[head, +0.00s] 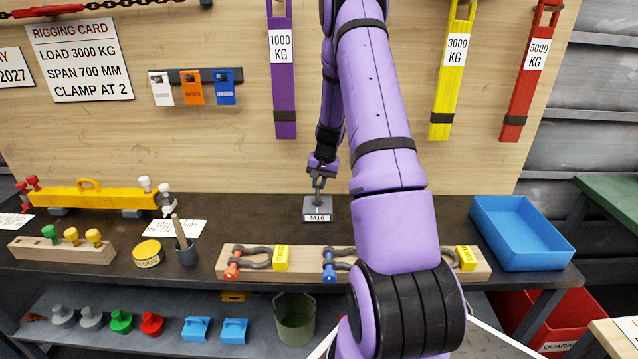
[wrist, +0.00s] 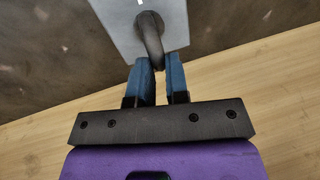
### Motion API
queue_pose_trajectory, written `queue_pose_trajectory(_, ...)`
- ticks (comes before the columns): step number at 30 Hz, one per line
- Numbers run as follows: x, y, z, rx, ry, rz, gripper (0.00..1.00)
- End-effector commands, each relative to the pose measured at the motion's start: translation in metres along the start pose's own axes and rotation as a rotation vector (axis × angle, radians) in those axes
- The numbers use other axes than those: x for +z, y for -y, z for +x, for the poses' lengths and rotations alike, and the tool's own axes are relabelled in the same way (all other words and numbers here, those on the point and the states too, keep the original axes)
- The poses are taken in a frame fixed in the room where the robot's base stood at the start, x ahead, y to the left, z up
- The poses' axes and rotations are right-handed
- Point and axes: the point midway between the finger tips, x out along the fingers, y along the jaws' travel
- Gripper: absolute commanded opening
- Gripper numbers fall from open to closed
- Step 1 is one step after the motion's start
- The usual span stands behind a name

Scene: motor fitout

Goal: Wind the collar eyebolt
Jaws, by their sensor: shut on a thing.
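The collar eyebolt (wrist: 150,38) is a dark grey ring standing on a grey block. In the wrist view my gripper (wrist: 160,68) has its two blue fingers on either side of the ring's near part, shut on it. The block (wrist: 118,28) lies under the ring; in the head view the block (head: 318,206) carries a label reading M16 and stands at the back of the bench. My gripper (head: 319,182) reaches down to it from above there. The eyebolt's shank is hidden, so I cannot tell how far it is seated.
A wooden rack with shackles (head: 228,272) lies in front of the block. A blue tray (head: 480,205) stands to the right. A yellow beam (head: 105,198), a yellow tin (head: 148,252) and a dark cup (head: 187,254) are to the left. The wooden board rises close behind the block.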

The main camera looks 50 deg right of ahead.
Motion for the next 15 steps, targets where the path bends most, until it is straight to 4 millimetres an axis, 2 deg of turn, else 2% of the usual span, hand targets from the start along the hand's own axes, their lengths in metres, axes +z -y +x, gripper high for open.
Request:
queue_pose_trajectory(6,-0.0011,0.0037,-0.0018,-0.004,-0.004,-0.003,0.0)
queue_pose_trajectory(7,-0.0011,0.0037,-0.0018,-0.004,-0.004,-0.003,0.17)
queue_pose_trajectory(10,-0.0009,0.0032,-0.0016,-0.004,-0.003,-0.003,0.4)
queue_pose_trajectory(15,-0.0005,0.0019,-0.0008,-0.002,-0.002,-0.002,0.4)
